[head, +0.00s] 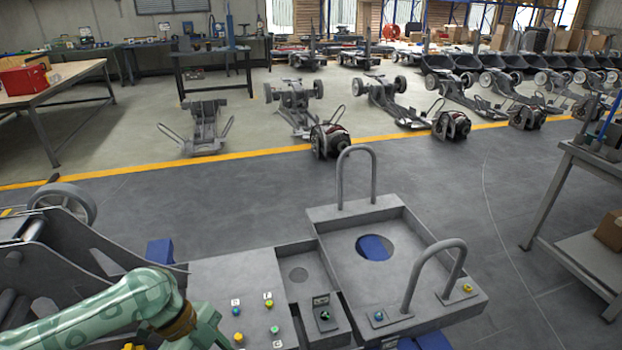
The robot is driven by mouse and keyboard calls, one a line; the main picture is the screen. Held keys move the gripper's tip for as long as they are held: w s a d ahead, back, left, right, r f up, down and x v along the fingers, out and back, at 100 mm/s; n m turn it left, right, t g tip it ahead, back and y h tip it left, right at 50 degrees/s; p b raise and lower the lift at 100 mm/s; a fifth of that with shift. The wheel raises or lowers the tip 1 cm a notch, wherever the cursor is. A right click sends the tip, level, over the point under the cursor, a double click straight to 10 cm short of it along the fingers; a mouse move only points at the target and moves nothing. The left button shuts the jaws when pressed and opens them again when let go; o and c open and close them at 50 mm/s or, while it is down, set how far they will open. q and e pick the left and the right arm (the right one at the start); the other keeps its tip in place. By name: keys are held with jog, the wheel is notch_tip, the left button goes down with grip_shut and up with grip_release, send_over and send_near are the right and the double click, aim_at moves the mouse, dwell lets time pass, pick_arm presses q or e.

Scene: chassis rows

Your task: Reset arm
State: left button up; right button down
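My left arm, pale green with a patterned shell and a brown wrist ring, comes in from the lower left. My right arm and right gripper are not in view.
A grey tray (330,222) with two upright loop handles stands right of the panel. A wheeled grey frame (60,260) is at left. Several chassis (206,130) line the floor beyond a yellow line. A bench (590,220) stands right. The dark floor between is clear.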

pick_arm(q)
jog(key=s+d+f+n+t, duration=0.25)
jog(key=s+d+t, duration=0.2)
jog(key=d, duration=0.35)
jog(key=s+a+r+n+t+y, duration=0.2)
jog(key=s+a+n+y, duration=0.35)
jog(key=a, duration=0.45)
jog(key=s+a+r+n+t+y, duration=0.1)
jog(key=s+a+n+y, duration=0.4)
jog(key=a, duration=0.5)
jog(key=s+d+f+n+g+h, duration=0.1)
jog(key=s+d+f+h, duration=0.15)
jog(key=f, duration=1.05)
jog(key=s+d+f+n+g+h, duration=0.1)
jog(key=s+d+f+g, duration=0.15)
jog(key=f, duration=0.95)
jog(key=s+f+n+g, duration=0.1)
jog(key=s+f, duration=0.6)
jog(key=s, duration=0.3)
jog(key=s+f+n+g+h, duration=0.1)
jog(key=s+f, duration=0.7)
jog(key=s, duration=0.3)
jog(key=shift+a+n+h, duration=0.3)
jog(key=shift+n, duration=0.1)
